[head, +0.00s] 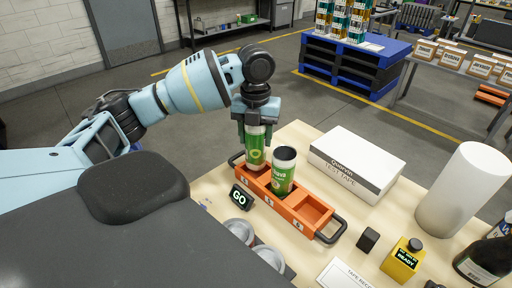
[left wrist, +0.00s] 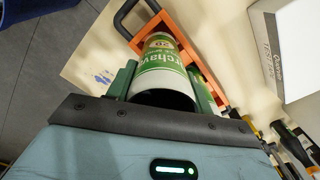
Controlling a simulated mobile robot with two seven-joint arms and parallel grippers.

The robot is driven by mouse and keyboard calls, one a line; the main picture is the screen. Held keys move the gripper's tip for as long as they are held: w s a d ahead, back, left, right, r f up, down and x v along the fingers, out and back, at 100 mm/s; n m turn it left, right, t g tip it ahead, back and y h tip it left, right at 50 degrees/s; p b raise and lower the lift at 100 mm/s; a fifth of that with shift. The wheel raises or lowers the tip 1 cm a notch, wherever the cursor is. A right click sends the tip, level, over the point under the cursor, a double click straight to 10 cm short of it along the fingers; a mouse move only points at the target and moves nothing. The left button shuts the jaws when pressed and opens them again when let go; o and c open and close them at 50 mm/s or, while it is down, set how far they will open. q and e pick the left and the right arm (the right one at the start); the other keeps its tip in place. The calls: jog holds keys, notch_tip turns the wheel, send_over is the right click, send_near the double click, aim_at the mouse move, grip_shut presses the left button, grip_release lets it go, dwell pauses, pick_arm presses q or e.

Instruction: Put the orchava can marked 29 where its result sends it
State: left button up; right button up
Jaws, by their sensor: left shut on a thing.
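My left gripper (head: 257,128) points down and is shut on a green and white can (head: 255,153) at the far left end of the orange tray (head: 316,229). In the left wrist view the held can (left wrist: 158,75) shows "orchava" lettering between the green fingers; no number 29 is legible. Whether its base rests on the tray floor I cannot tell. A second green and white can (head: 283,172) with a dark top stands upright in the tray's middle compartment. The right-hand compartment is empty. My right gripper is not in view.
A "GO" sign (head: 241,197) stands before the tray. A white test tape box (head: 355,162) lies behind it, and a white cylinder (head: 462,190) stands at right. A small black block (head: 368,239) and a yellow "READY" bottle (head: 402,260) stand front right. Round grey dishes (head: 238,232) sit front left.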

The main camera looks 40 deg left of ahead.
aim_at(256, 147)
pick_arm(q)
jog(key=shift+f, duration=1.95)
jog(key=shift+f, duration=0.2)
jog(key=o, duration=1)
jog(key=shift+r, duration=0.1)
notch_tip(256, 147, up, 8)
